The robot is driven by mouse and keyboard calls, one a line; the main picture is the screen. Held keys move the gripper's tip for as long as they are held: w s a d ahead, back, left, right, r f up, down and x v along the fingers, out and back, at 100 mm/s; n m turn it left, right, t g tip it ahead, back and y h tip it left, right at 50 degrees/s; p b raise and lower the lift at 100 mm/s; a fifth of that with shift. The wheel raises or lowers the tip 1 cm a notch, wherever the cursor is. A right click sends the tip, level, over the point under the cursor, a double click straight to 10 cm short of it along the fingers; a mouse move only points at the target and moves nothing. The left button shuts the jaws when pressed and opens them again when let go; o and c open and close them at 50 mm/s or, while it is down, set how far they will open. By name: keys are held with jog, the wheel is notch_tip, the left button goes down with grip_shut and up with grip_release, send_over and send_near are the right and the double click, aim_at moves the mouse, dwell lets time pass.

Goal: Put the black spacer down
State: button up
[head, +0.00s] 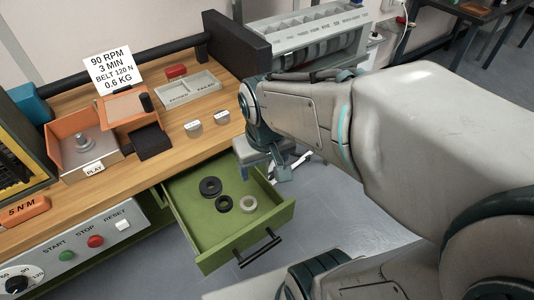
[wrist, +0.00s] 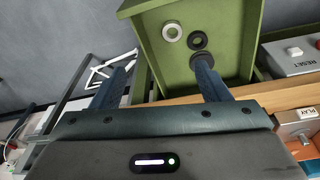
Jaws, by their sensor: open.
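Two black rings lie flat in the open green drawer (head: 190,235): a larger one (head: 210,186) and a smaller one (head: 225,202). Either could be the black spacer; I cannot tell which. A pale ring (head: 248,204) lies to their right. In the wrist view the smaller black ring (wrist: 197,41) sits beside the pale ring (wrist: 172,31), and the larger black ring (wrist: 203,62) is partly hidden by a finger. My gripper (head: 292,166) is open and empty near the drawer's right rear corner. Its fingers (wrist: 162,76) are spread wide in the wrist view.
The wooden bench (head: 170,130) holds an orange box (head: 70,150), a grey two-part tray (head: 188,90) and two small round pieces (head: 193,129). A control panel (head: 90,245) with buttons is left of the drawer. The drawer's black handle (head: 258,250) faces the open floor.

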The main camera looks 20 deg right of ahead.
jog(key=shift+s+d+r+m, duration=0.15)
jog(key=shift+s+d+r, duration=0.1)
jog(key=shift+s, duration=0.25)
jog(key=shift+s+d+r+m, duration=0.2)
jog(key=shift+s, duration=0.3)
jog(key=shift+s+d+r+m, duration=0.15)
jog(key=shift+s+d+r, duration=0.1)
jog(key=shift+s, duration=0.25)
